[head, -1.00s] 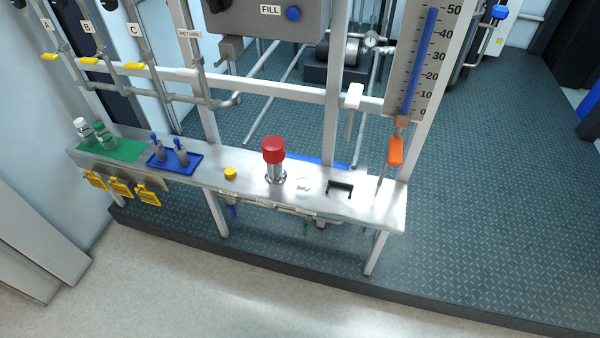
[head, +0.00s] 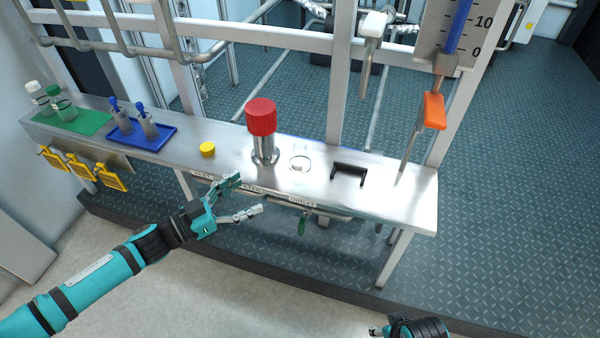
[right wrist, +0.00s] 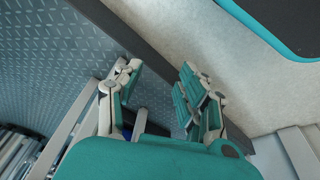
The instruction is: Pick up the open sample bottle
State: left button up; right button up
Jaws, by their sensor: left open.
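Two small bottles stand on a green mat (head: 88,124) at the left end of the steel bench, one with a white top (head: 36,93) and one with a green top (head: 60,100). Two grey vessels with blue tops (head: 147,124) stand on a blue tray (head: 166,138) beside them. I cannot tell which of these is the open sample bottle. My left gripper (head: 249,194) is open and empty at the bench's front edge, to the right of the mat and tray. My right gripper (right wrist: 163,78) has its fingers apart with nothing between them in the right wrist view.
A yellow cap (head: 208,149), a red-topped steel cylinder (head: 261,117), a small pale disc (head: 299,163) and a black holder (head: 348,173) are on the bench (head: 400,208). Yellow tags (head: 82,167) hang at its front left. Frame posts and pipes rise behind it.

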aim_at(291, 169)
pick_arm(q)
jog(key=b+x, duration=0.1)
jog(key=x, duration=0.9)
jog(key=shift+w, duration=0.1)
jog(key=shift+b+x, duration=0.75)
jog(key=shift+x, duration=2.3)
jog(key=shift+r, duration=0.1)
pick_arm(e)
jog(key=v, duration=0.9)
jog(key=shift+w+r+t, duration=0.15)
jog(key=shift+w+t, duration=0.15)
jog(key=shift+w, duration=0.05)
pick_arm(q)
jog(key=shift+c, duration=0.2)
pick_arm(e)
jog(key=shift+d, duration=0.1)
pick_arm(q)
jog(key=c, duration=1.3)
